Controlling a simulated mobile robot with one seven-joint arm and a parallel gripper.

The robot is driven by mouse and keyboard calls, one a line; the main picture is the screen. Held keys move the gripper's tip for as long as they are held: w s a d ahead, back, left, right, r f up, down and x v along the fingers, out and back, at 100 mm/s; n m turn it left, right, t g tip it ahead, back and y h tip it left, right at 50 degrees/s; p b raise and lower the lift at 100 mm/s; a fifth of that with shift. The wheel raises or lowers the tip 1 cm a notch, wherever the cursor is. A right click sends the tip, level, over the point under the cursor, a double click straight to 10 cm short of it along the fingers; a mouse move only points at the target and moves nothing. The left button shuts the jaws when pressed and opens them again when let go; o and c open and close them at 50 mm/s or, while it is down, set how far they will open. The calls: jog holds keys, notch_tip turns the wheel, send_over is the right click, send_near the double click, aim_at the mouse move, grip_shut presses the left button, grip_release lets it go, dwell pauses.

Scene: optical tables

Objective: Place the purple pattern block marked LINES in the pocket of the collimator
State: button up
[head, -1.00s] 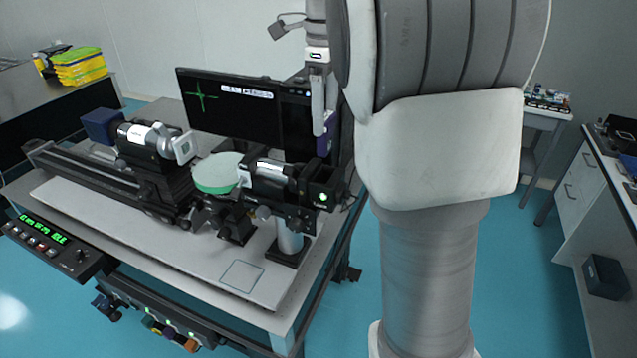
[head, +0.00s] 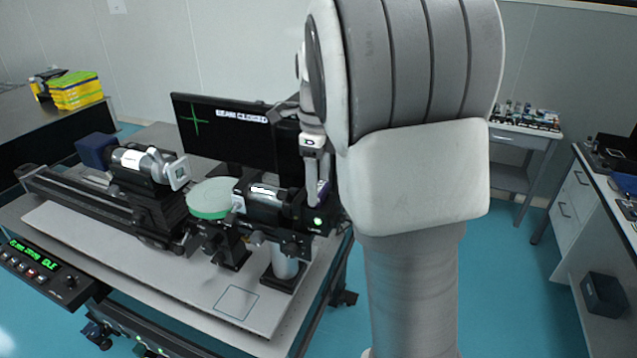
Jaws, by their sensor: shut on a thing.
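My gripper (head: 316,172) points down in the head view and is shut on the purple block (head: 323,190), of which only a small part shows. Its LINES mark cannot be read. The block is at the right end of a black barrel on a post, which I take for the collimator (head: 266,194). The collimator's end housing carries a small green light. The block overlaps the top of that housing in the picture. The pocket is hidden behind the gripper and block, so I cannot tell whether the block is inside it or just above.
A pale green disc (head: 211,198) stands left of the collimator. A second barrel (head: 148,167) sits on a black rail. A monitor (head: 228,132) reading BEAM CLOSED stands close behind. A control box (head: 42,268) is at front left. The bench's front right is clear.

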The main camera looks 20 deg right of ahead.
aim_at(319, 187)
jog(key=shift+f, duration=0.15)
jog(key=o, duration=1.4)
jog(key=shift+o, duration=0.2)
notch_tip(319, 187, up, 12)
jog(key=shift+r, duration=0.25)
